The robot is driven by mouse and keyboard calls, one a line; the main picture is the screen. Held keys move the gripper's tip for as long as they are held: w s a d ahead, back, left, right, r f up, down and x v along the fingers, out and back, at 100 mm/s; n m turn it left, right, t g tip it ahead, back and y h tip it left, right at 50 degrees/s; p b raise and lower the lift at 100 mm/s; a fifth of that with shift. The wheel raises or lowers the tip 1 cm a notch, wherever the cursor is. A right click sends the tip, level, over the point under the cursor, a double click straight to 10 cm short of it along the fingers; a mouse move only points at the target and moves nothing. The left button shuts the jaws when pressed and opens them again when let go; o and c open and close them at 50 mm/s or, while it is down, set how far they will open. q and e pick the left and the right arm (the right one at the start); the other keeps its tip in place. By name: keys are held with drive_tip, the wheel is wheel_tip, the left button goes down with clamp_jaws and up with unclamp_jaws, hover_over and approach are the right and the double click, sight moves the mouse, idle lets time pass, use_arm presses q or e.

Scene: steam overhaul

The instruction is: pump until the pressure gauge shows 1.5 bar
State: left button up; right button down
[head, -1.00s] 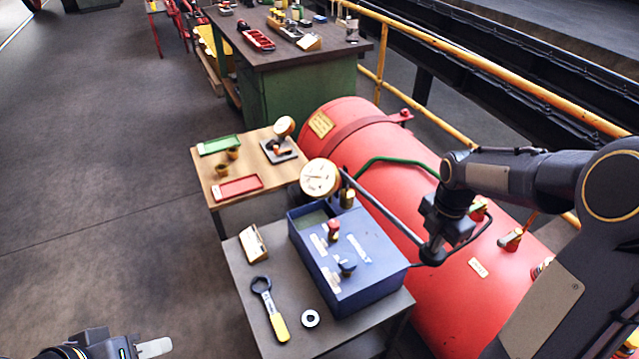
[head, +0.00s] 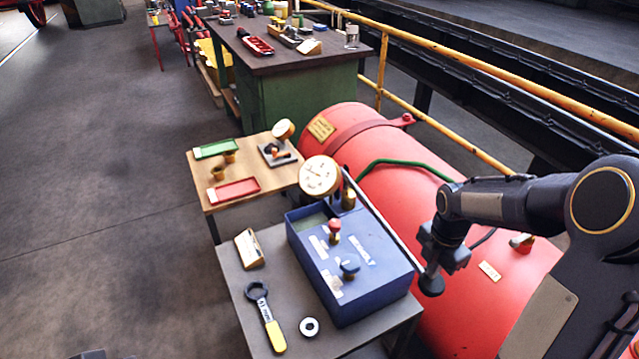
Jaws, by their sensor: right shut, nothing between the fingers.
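The pressure gauge (head: 319,175) is a round cream dial with a brass rim at the back of the blue pump box (head: 372,290). Its needle is too small to read. A long grey pump lever (head: 388,222) slopes from beside the gauge to a black knob (head: 431,284) past the box's right side. My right gripper (head: 436,268) is shut and empty, just above the knob; I cannot tell whether it touches it. A red-topped valve (head: 334,231) and a dark blue knob (head: 349,267) stand on the box. My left gripper (head: 92,355) barely shows at the bottom edge.
A grey table (head: 241,287) bears the box, a yellow-handled wrench (head: 265,315), a ring (head: 309,327) and a small sign (head: 249,248). A red tank (head: 400,160) lies close behind my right gripper. A wooden table (head: 205,185) with trays stands beyond. The floor at left is clear.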

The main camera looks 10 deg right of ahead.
wheel_tip(320, 180, up, 16)
drive_tip(key=p, duration=1.3)
drive_tip(key=shift+f+p, duration=0.2)
drive_tip(key=shift+p, duration=0.15)
drive_tip(key=shift+w, duration=0.1)
wheel_tip(320, 180, down, 16)
drive_tip(key=b, duration=1.2)
drive_tip(key=shift+a, duration=0.15)
wheel_tip(320, 180, up, 16)
drive_tip(key=p, duration=1.3)
drive_tip(key=shift+p, duration=0.35)
